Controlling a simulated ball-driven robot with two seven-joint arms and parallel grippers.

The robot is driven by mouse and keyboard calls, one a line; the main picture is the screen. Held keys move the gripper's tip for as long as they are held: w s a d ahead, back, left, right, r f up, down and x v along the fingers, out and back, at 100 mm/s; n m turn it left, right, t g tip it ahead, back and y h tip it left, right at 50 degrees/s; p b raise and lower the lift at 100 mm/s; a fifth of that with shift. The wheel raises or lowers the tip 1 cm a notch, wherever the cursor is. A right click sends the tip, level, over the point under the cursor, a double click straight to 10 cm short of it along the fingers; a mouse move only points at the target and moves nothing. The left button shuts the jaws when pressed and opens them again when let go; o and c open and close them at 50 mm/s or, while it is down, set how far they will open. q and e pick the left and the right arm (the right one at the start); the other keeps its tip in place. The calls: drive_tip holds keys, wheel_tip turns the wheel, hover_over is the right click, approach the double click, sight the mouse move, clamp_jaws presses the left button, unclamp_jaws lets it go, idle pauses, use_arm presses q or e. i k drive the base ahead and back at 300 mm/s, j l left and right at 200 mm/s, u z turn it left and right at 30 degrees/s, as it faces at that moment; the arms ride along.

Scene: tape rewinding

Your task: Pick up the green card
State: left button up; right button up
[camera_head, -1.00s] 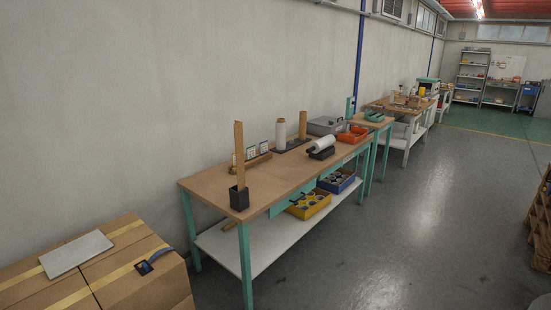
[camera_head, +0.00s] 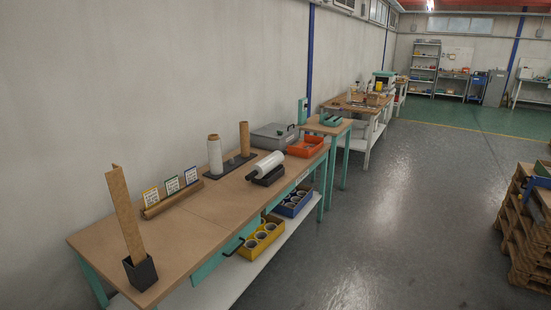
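Three small cards stand in a row in a wooden holder (camera_head: 172,198) at the back of the near workbench (camera_head: 190,225). The green card (camera_head: 172,186) is in the middle, a white card with a green border. The yellow-edged card (camera_head: 151,197) is to its left and the blue-edged card (camera_head: 191,175) to its right. Print on them is too small to read. Neither of my grippers is in view.
A dark box (camera_head: 141,274) with a tall cardboard piece (camera_head: 125,214) stands at the bench's near end. Upright rolls (camera_head: 215,157), a white roll on a dispenser (camera_head: 268,166) and an orange tray (camera_head: 306,146) are farther along. Pallets (camera_head: 523,235) stand at right; the floor (camera_head: 400,220) between is clear.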

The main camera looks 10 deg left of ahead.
sight(172, 186)
drive_tip(key=i+l+u, duration=0.1)
drive_tip(key=i+u, duration=0.15)
drive_tip(key=i, duration=0.3)
drive_tip(key=i+l+u, duration=0.15)
drive_tip(key=i+u, duration=0.15)
drive_tip(key=i, duration=0.2)
drive_tip(key=i+l+u, duration=0.1)
drive_tip(key=u, duration=0.3)
drive_tip(key=i+l+u, duration=0.2)
drive_tip(key=u, duration=0.2)
drive_tip(key=i+l+u, duration=0.2)
drive_tip(key=u, duration=0.15)
drive_tip(key=i+l+u, duration=0.15)
drive_tip(key=l+u, duration=0.25)
drive_tip(key=j, duration=0.1)
